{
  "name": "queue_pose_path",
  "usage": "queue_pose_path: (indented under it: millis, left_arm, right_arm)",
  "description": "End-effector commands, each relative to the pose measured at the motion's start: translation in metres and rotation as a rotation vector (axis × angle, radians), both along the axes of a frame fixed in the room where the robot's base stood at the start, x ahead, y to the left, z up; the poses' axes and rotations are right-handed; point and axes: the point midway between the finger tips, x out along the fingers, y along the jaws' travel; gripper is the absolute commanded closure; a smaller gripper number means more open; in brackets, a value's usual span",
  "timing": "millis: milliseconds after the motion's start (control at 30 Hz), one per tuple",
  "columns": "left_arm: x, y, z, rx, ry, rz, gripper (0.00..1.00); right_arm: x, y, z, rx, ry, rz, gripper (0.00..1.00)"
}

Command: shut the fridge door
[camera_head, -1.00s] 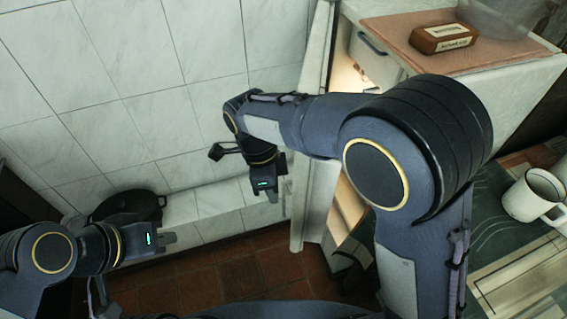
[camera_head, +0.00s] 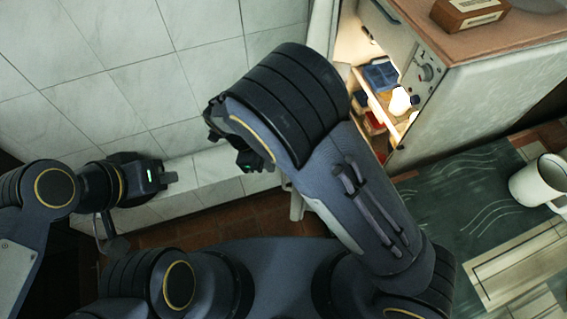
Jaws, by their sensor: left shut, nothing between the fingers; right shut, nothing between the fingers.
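The fridge (camera_head: 490,95) stands at the upper right, its lit inside showing on its left side. Its door (camera_head: 322,22) is open. I see the door as a pale strip left of the opening, with its lower end below my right arm and its middle hidden by that arm. My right gripper (camera_head: 258,166) is shut and empty, partly hidden behind its own arm, left of the door; I cannot tell whether it touches the door. My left gripper (camera_head: 170,178) is shut and empty at the left, before the tiled wall, well apart from the fridge.
Food and boxes (camera_head: 382,75) sit on the fridge shelves. A brown box (camera_head: 468,14) lies on the fridge top. A white mug (camera_head: 540,183) stands on a dark green patterned surface (camera_head: 450,200) at the right. A tiled wall (camera_head: 120,60) with a low ledge fills the left.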

Motion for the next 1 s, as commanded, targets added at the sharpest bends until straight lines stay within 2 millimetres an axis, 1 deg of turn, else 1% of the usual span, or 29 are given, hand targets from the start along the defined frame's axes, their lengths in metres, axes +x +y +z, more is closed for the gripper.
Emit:
queue_pose_path:
  millis: [33, 100, 200, 300, 433, 767, 867, 1000]
  left_arm:
    - [0.0, 0.0, 0.003, 0.0, 0.0, 0.0, 1.0]
    - [0.0, 0.0, 0.005, 0.0, 0.0, 0.0, 1.0]
    - [0.0, 0.0, 0.006, 0.0, 0.0, 0.0, 1.0]
    - [0.0, 0.0, 0.007, 0.0, 0.0, 0.0, 1.0]
    - [0.0, 0.0, 0.007, 0.0, 0.0, 0.0, 1.0]
    - [0.0, 0.0, 0.007, 0.0, 0.0, 0.0, 1.0]
    - [0.0, 0.0, 0.006, 0.0, 0.0, 0.0, 1.0]
    - [0.0, 0.0, 0.005, 0.0, 0.0, 0.0, 1.0]
  right_arm:
    - [-0.002, -0.009, 0.0, -0.001, 0.003, -0.004, 1.0]
    - [-0.004, -0.02, 0.001, 0.0, 0.002, -0.003, 1.0]
    - [-0.006, -0.03, 0.0, 0.001, 0.001, -0.002, 1.0]
    - [-0.007, -0.037, 0.0, 0.001, 0.001, 0.0, 1.0]
    - [-0.007, -0.04, -0.001, 0.0, 0.0, 0.001, 1.0]
    - [-0.008, -0.04, -0.001, 0.0, 0.001, 0.002, 1.0]
    - [-0.009, -0.043, -0.001, 0.0, 0.001, 0.008, 1.0]
    - [-0.012, -0.054, -0.001, 0.0, 0.001, 0.03, 1.0]
